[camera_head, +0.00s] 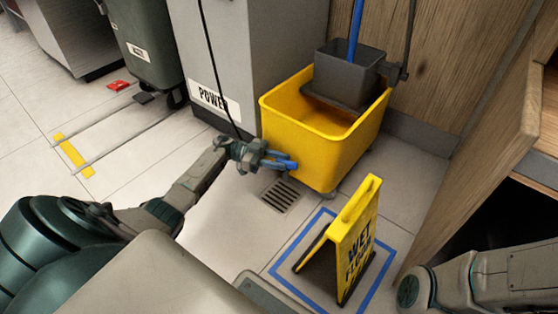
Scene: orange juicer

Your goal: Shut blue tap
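The blue tap (291,165) is low on the left side of the yellow mop bucket (335,152), above the floor drain. My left gripper (275,160) is at the tap, with its fingers pointing right toward it. The fingers and the tap overlap in this view, so I cannot tell whether they touch or grip it. The tap's exact handle angle is partly hidden by the fingers. My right arm shows at the bottom right, but its gripper is out of view.
A yellow wet floor sign (356,238) stands in front of the bucket inside a blue floor outline. A floor drain (281,196) lies below the tap. A grey cabinet (278,45) marked POWER stands behind my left gripper. A wooden cabinet (500,150) stands right.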

